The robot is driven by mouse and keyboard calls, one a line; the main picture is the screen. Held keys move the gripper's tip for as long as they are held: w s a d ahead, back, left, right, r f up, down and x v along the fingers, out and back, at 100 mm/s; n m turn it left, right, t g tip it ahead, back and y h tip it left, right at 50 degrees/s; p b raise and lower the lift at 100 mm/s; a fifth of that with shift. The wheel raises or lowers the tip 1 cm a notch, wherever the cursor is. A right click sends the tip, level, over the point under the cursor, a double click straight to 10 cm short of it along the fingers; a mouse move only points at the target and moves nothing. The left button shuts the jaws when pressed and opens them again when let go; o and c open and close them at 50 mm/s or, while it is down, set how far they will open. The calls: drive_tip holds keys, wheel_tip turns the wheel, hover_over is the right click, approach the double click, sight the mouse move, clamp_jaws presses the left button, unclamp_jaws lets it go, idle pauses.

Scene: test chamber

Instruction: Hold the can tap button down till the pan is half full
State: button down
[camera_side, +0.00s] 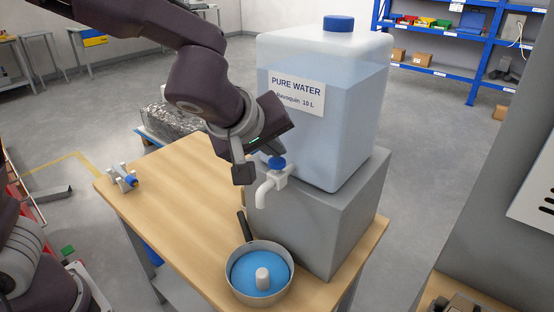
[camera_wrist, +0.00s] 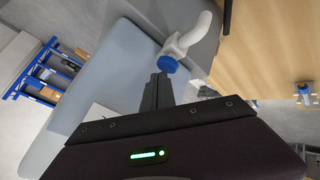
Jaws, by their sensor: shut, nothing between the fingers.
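The clear water can (camera_side: 345,125) with a blue cap stands on a grey block, its water line high. Its white tap (camera_side: 264,190) has a blue button (camera_side: 277,162) on top. No stream shows below the spout. The pan (camera_side: 289,286) stands on the table below, its inside blue around a short white cylinder (camera_side: 262,279); I cannot tell its water level. In the wrist view my gripper (camera_wrist: 162,76) is shut and empty, its tips at the blue button (camera_wrist: 170,64). Whether they touch it is unclear. In the side view the fingertips are hard to make out.
The grey block (camera_side: 320,230) fills the table's right side. A small metal fitting with a blue part (camera_side: 125,178) lies at the table's far left corner. The wooden table (camera_side: 185,205) is bare between it and the pan. Blue shelves (camera_side: 440,70) stand far behind.

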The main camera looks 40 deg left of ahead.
sight(274, 163)
drive_tip(key=shift+r, duration=0.45)
drive_tip(key=shift+r, duration=2.55)
drive_tip(key=s+a+m+g, duration=0.2)
drive_tip(key=s+a+m, duration=0.1)
drive_tip(key=s+a, duration=0.5)
drive_tip(key=s+f+m+h, duration=0.1)
drive_tip(key=s+m, duration=0.3)
drive_tip(key=s, duration=0.4)
drive_tip(key=s+f+m+g+h, duration=0.1)
drive_tip(key=s+f+m, duration=0.3)
drive_tip(key=s, duration=0.5)
drive_tip(key=shift+s+a, duration=0.2)
drive_tip(key=shift+a, duration=0.05)
